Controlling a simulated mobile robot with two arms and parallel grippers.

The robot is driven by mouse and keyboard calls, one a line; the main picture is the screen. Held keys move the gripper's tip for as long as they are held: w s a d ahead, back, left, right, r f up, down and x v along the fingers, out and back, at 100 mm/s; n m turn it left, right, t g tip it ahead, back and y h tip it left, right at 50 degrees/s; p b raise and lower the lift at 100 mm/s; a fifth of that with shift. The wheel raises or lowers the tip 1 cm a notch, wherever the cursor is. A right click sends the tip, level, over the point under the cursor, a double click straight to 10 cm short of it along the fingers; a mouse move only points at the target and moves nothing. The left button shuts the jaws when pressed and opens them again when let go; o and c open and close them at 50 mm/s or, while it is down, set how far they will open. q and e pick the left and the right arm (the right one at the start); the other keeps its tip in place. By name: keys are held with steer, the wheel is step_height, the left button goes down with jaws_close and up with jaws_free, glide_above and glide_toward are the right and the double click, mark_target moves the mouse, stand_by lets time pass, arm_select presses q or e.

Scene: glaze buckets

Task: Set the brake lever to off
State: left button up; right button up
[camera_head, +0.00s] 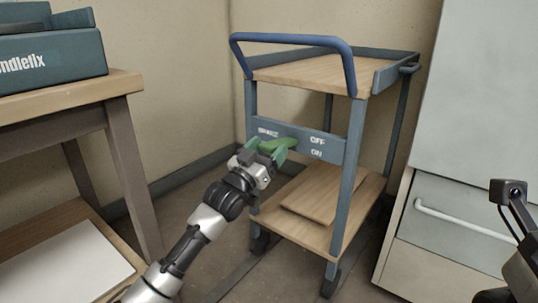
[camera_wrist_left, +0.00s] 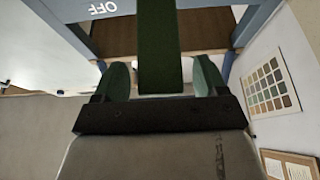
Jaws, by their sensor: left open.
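The green brake lever (camera_head: 277,146) is on the blue-grey front panel of a trolley (camera_head: 338,148), beside white OFF and ON lettering, with OFF above ON. A partly covered word is at the panel's left. My left gripper (camera_head: 267,152) is at the lever with its fingers open. In the left wrist view the dark green lever (camera_wrist_left: 160,50) runs between the two spread fingers (camera_wrist_left: 160,80), with gaps on both sides. The gripper hides part of the lever, and I cannot tell clearly which marking it points to. My right gripper's fingers do not show.
The trolley has a blue handle (camera_head: 293,39) and wooden shelves. A wooden table (camera_head: 70,98) with a teal case (camera_head: 52,62) stands at the left. A pale cabinet (camera_head: 465,130) with a drawer handle is close at the right. Part of my right arm is at the right edge.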

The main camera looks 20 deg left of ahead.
arm_select(q)
steer(key=shift+w+d+r, duration=0.1)
steer(key=shift+w+r, duration=0.1)
steer(key=shift+w, duration=0.2)
